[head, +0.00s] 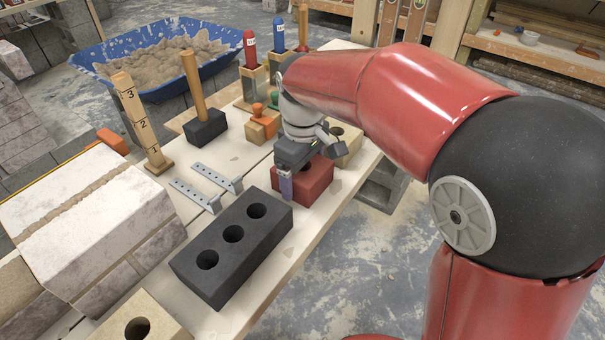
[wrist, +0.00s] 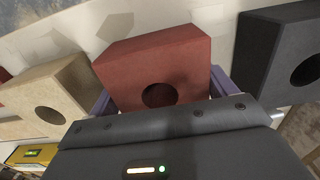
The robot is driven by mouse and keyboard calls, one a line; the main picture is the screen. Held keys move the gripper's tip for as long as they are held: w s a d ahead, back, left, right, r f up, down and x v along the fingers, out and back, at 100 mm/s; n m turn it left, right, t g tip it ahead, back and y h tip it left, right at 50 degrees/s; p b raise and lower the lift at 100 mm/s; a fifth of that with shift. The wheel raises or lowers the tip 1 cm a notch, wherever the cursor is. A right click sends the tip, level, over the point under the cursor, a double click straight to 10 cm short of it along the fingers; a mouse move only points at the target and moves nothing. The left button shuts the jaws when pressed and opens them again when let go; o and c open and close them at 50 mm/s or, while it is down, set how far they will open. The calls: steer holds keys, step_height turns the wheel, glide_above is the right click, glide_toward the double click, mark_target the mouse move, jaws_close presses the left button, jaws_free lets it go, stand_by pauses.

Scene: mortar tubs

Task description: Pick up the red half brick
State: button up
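The red half brick (head: 318,178) is a dull red block with a round hole, standing on the wooden bench near its right edge. My gripper (head: 303,182) is down over it. In the wrist view the red half brick (wrist: 155,60) lies between the two purple fingers of my gripper (wrist: 160,93), one along each side. No clear gap shows between fingers and brick, but whether they press on it cannot be told. In the head view one finger shows at the brick's near side; the other is hidden. The brick appears to rest on the bench.
A dark three-hole brick (head: 225,262) lies on the near side, and a tan half brick (head: 350,142) stands just behind. Metal brackets (head: 196,196), a black-headed mallet (head: 205,128) and a numbered post (head: 140,125) are to the left. A blue mortar tub (head: 110,50) stands beyond.

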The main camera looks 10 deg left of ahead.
steer(key=c, duration=0.7)
steer(key=shift+r, duration=0.1)
steer(key=shift+c, duration=0.7)
